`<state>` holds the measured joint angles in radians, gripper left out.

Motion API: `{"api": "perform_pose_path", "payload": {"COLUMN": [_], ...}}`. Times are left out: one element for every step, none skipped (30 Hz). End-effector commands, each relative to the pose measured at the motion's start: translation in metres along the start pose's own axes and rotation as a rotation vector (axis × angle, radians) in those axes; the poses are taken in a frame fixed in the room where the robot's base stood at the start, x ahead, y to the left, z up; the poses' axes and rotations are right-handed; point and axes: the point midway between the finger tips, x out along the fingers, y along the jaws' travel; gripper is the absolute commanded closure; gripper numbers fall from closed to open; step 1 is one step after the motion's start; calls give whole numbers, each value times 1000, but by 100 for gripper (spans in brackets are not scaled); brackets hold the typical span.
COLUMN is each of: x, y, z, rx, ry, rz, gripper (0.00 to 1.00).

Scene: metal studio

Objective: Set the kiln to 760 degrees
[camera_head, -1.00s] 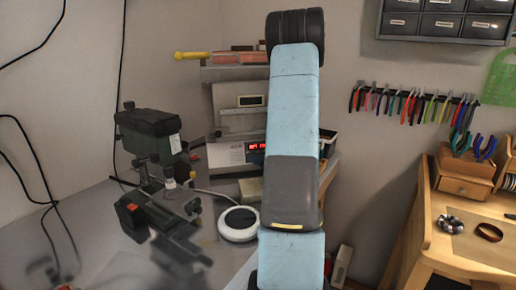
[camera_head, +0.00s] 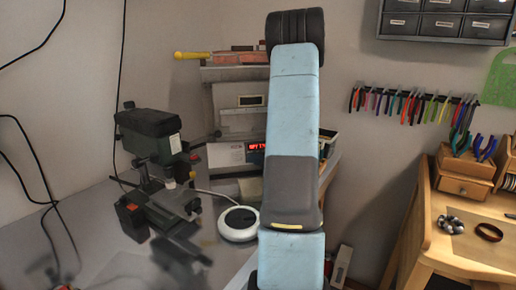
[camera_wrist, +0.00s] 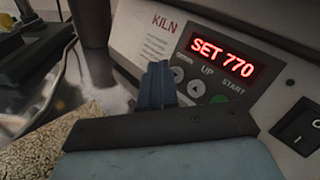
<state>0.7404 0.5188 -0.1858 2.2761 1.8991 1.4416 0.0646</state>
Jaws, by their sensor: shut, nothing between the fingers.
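The kiln's control panel shows in the wrist view, with a red display (camera_wrist: 222,58) reading SET 770. Below the display are a dark grey button (camera_wrist: 178,74) at the left, an up-arrow button (camera_wrist: 196,88) under the word UP, and a green START button (camera_wrist: 220,99). My gripper (camera_wrist: 160,70) is shut and empty, its blue fingertips just left of the leftmost button. I cannot tell whether they touch the panel. In the head view the kiln (camera_head: 225,153) stands at the back, partly hidden by my arm, which also hides the gripper.
A black rocker switch (camera_wrist: 305,125) is at the panel's right. In the head view a dark green machine (camera_head: 150,135) and a round white device (camera_head: 238,223) stand on the grey bench left of my arm. A wooden workbench (camera_head: 470,250) is at the right.

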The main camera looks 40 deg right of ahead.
Motion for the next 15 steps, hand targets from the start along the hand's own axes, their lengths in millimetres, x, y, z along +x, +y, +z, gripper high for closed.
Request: {"api": "perform_pose_path", "payload": {"x": [0,0,0,0,0,0,0,0,0,0,1,1,2,3,4], "y": [0,0,0,0,0,0,0,0,0,0,-1,-1,-2,-2,-3], "z": [0,0,0,0,0,0,0,0,0,0,0,-1,-1,-2,-2], "rx": [0,0,0,0,0,0,0,0,0,0,0,0,0,0,0], "ry": [0,0,0,0,0,0,0,0,0,0,0,0,0,0,0], "rz": [0,0,0,0,0,0,0,0,0,0,0,0,0,0,0], "gripper": [100,100,100,100,100,100,100,100,100,100,100,100,100,100,100]}}
